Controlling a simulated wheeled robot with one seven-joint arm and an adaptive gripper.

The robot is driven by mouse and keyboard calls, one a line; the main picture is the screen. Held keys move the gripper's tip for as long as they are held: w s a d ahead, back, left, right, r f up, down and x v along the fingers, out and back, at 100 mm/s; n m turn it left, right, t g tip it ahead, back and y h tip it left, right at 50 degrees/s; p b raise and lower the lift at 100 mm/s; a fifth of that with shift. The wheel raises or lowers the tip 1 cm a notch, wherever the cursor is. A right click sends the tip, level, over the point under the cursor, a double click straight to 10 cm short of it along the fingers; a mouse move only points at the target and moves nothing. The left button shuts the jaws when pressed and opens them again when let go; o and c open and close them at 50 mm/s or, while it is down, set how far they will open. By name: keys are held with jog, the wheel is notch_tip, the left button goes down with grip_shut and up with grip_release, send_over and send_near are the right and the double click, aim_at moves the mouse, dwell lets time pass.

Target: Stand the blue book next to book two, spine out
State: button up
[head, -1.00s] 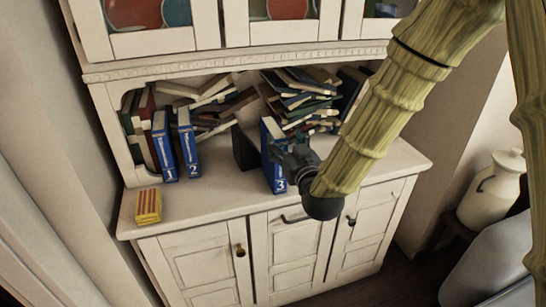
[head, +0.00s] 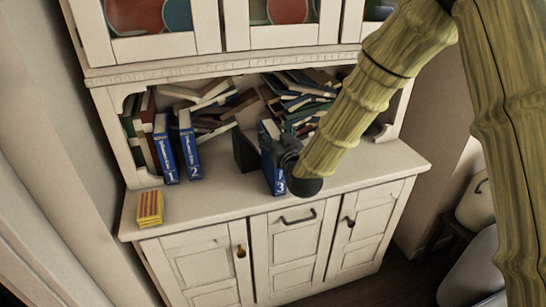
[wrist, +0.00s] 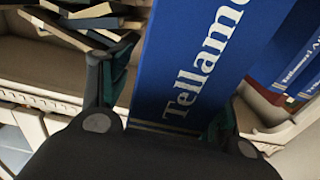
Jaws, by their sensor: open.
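The blue book marked 3 (head: 273,168) stands upright on the cabinet's counter, its numbered spine facing outward. Book two (head: 189,152) stands to its left with a gap between them, beside book one (head: 164,155). My gripper (head: 289,148) is at book 3 and covers part of its right side in the head view. In the wrist view, the blue book (wrist: 190,60) with white lettering lies between my gripper's (wrist: 170,105) two spread fingers. I cannot tell whether either finger touches it.
A dark bookend (head: 245,150) stands just left of book 3. Piled loose books (head: 300,95) lie behind it, and more lean behind books one and two. A yellow-and-red box (head: 149,207) sits at the counter's front left. The counter between book two and the bookend is clear.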

grip_shut()
jog(key=shift+r, duration=0.1)
dwell(0.4)
